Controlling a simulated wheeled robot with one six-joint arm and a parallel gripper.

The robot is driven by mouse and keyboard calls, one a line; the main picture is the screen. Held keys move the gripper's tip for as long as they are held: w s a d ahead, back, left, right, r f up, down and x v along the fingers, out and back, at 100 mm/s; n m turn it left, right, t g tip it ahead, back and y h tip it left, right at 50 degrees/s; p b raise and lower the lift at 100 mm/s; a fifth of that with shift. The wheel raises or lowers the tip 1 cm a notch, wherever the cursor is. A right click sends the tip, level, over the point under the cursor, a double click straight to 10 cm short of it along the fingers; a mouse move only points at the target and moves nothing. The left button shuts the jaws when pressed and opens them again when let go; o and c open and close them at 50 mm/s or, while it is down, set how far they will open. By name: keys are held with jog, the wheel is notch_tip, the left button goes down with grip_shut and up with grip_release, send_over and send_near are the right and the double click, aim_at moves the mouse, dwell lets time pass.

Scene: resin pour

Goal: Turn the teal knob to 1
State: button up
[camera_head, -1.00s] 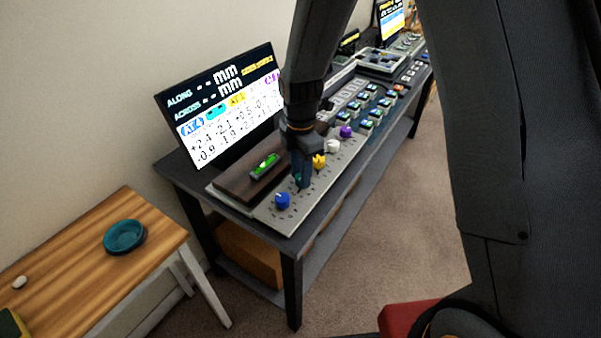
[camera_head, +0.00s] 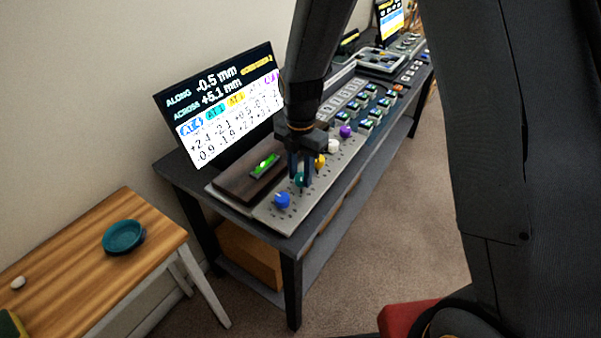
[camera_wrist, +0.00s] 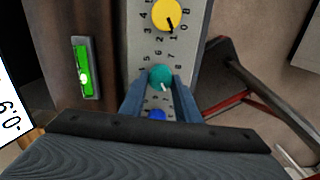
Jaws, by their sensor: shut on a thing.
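The teal knob (camera_head: 300,179) sits on the grey control panel (camera_head: 262,214), between a blue knob (camera_head: 282,200) and a yellow knob (camera_head: 320,161). My gripper (camera_head: 300,176) points down at it, with one finger on each side. In the wrist view, the teal knob (camera_wrist: 160,76) is between the fingertips of my gripper (camera_wrist: 159,88), which is shut on it. Its white mark points down and slightly right in that view. The screen (camera_head: 222,105) reads along -0.5 mm and across +5.1 mm, and its teal label appears to read AT 1.
White (camera_head: 333,146) and purple (camera_head: 345,131) knobs stand farther along the panel. A green level vial (camera_head: 265,166) lies on a dark wooden board (camera_head: 238,186) beside the knobs. A wooden table (camera_head: 85,262) with a teal dish (camera_head: 123,236) stands at the left.

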aim_at(301, 177)
jog(key=shift+w+r, duration=0.1)
jog(key=o, duration=1)
jog(key=shift+o, duration=0.2)
jog(key=shift+r+b, duration=0.95)
jog(key=shift+r, duration=2.95)
jog(key=s+d+m, duration=0.7)
jog(key=m, duration=0.6)
jog(key=s+d+m+t, duration=0.1)
jog(key=s+d+m, duration=0.6)
jog(key=m, duration=0.7)
jog(key=shift+s+d+m, duration=0.3)
jog(key=shift+s, duration=0.1)
